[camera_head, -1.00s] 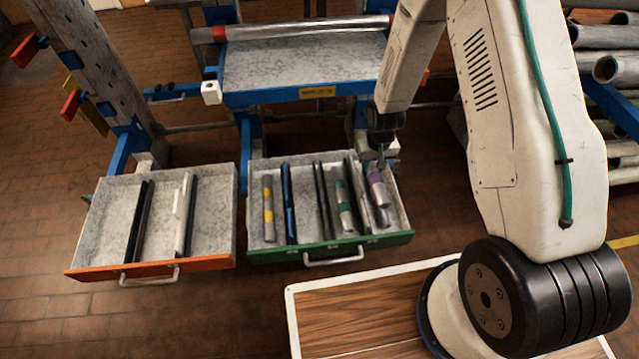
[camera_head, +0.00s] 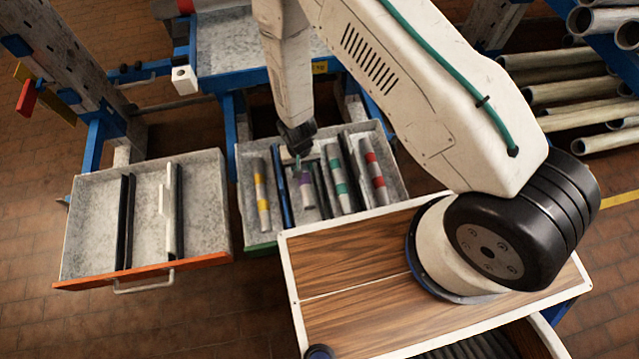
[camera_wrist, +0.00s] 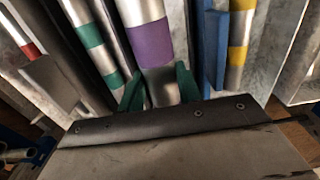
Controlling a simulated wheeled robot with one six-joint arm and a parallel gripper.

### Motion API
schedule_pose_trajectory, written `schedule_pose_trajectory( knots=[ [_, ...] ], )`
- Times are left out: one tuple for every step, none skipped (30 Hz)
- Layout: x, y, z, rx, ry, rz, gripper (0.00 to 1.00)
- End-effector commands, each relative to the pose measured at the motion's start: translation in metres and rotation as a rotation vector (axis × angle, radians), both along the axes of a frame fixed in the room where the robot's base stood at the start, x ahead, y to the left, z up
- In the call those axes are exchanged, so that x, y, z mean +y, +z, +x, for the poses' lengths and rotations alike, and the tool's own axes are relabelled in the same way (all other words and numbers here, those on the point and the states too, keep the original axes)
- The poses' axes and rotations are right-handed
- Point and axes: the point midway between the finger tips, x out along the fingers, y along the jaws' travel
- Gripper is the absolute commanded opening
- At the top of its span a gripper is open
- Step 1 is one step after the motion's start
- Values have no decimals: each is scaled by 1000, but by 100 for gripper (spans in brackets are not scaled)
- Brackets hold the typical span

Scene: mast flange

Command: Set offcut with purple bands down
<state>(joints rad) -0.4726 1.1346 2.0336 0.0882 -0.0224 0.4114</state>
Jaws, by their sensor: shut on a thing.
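The offcut with purple bands (camera_head: 305,186) is a grey metal tube over the left-middle of the green-fronted drawer (camera_head: 262,249). It lies between a blue bar and dark bars; I cannot tell whether it touches the drawer floor. My gripper (camera_head: 298,163) is shut on it from above. In the wrist view, the green fingertips (camera_wrist: 160,88) sit on either side of the tube, just below its purple band (camera_wrist: 150,45). The blue bar (camera_wrist: 215,45) is close beside one finger. A green-banded offcut (camera_wrist: 92,40) is close to the other.
In the same drawer are a yellow-banded offcut (camera_head: 260,192), a green-banded one (camera_head: 338,180) and a red-banded one (camera_head: 374,172). An orange-fronted drawer (camera_head: 145,275) with dark and pale bars is at the left. A wooden top (camera_head: 350,310) overlaps the drawer's front edge in view.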

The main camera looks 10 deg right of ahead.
Motion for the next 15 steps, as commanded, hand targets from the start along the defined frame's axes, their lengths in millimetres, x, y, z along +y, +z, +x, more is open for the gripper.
schedule_pose_trajectory(
  knots=[
    [6, -5, -5, 0, 2, -1, 7],
    [8, -9, -7, -1, 0, -1, 7],
    [10, -15, -9, 0, -3, -2, 7],
    [10, -20, -10, 0, -4, -2, 7],
    [11, -25, -10, 0, -4, -2, 7],
    [10, -34, -11, 1, -5, -3, 7],
    [10, -39, -11, 0, -5, -2, 7],
    [10, -45, -10, 0, -6, -2, 7],
    [10, -51, -10, 0, -7, -2, 7],
    [10, -56, -10, -1, -7, -2, 7],
    [10, -59, -9, -1, -7, -1, 7],
    [9, -63, -9, -1, -8, -1, 7],
    [8, -65, -9, -1, -8, -1, 7],
    [8, -67, -9, -2, -8, -1, 7],
    [9, -69, -8, -2, -8, -1, 7]
  ],
)
